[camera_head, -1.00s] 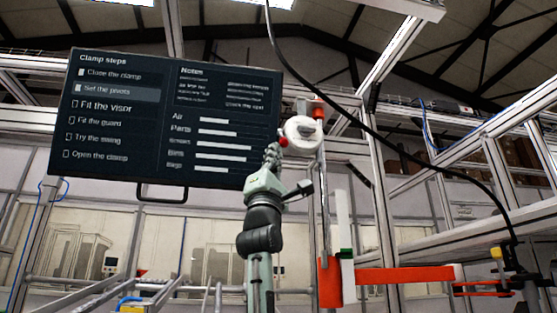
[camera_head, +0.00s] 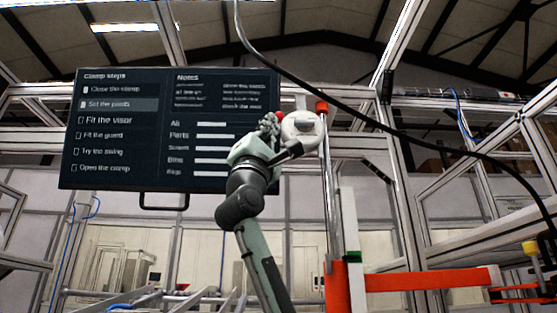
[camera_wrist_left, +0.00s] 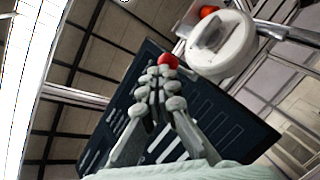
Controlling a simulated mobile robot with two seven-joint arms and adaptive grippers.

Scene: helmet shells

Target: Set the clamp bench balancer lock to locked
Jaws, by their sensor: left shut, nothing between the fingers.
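The balancer is a white round drum (camera_head: 303,131) at the upper end of an upright metal post. A small red ball knob (camera_head: 279,116) sits at its left side, likely the lock's handle. My left gripper (camera_head: 268,122) is shut and empty, its fingertips right by the knob. In the left wrist view, the drum (camera_wrist_left: 221,45) is at the upper right. The red knob (camera_wrist_left: 167,60) shows just beyond the tips of my shut fingers (camera_wrist_left: 160,73); I cannot tell whether they touch it. The lock's setting cannot be read. My right gripper is out of view.
A dark display board (camera_head: 120,130) listing clamp steps hangs behind my left arm. A black cable (camera_head: 375,118) droops across the view to the right. A red horizontal beam (camera_head: 425,280) and red upright block (camera_head: 337,288) stand at the lower right. Metal frames surround the area.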

